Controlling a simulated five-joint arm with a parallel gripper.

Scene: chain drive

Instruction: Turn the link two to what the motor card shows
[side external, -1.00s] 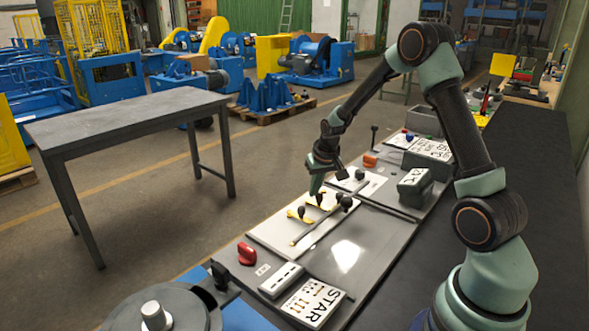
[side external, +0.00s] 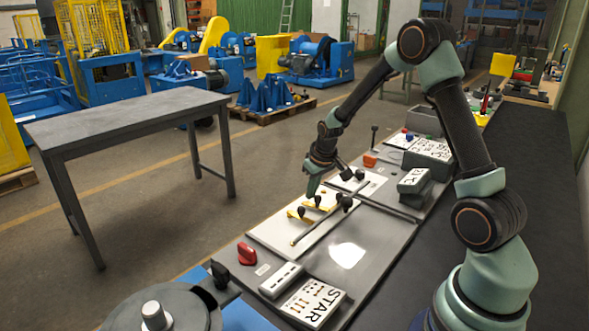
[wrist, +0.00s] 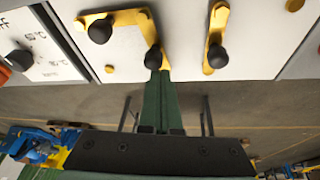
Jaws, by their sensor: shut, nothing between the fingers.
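Yellow links with black knobs lie on a white panel (side external: 275,232). In the wrist view, one yellow link (wrist: 130,17) bends between two black knobs, and a straighter yellow link (wrist: 217,22) with one black knob (wrist: 218,57) is to its right. I cannot tell which is link two. My gripper (side external: 312,192) is over the far end of the panel. In the wrist view, its green fingers (wrist: 164,78) are shut and empty, their tips at the bent link's lower knob (wrist: 153,58); contact is unclear.
A red knob (side external: 247,254) and a white block (side external: 281,279) are at the near end of the board. A grey-green box (side external: 414,182) and a larger printed card (side external: 430,150) stand farther back. A dial panel (wrist: 45,50) is at the left in the wrist view.

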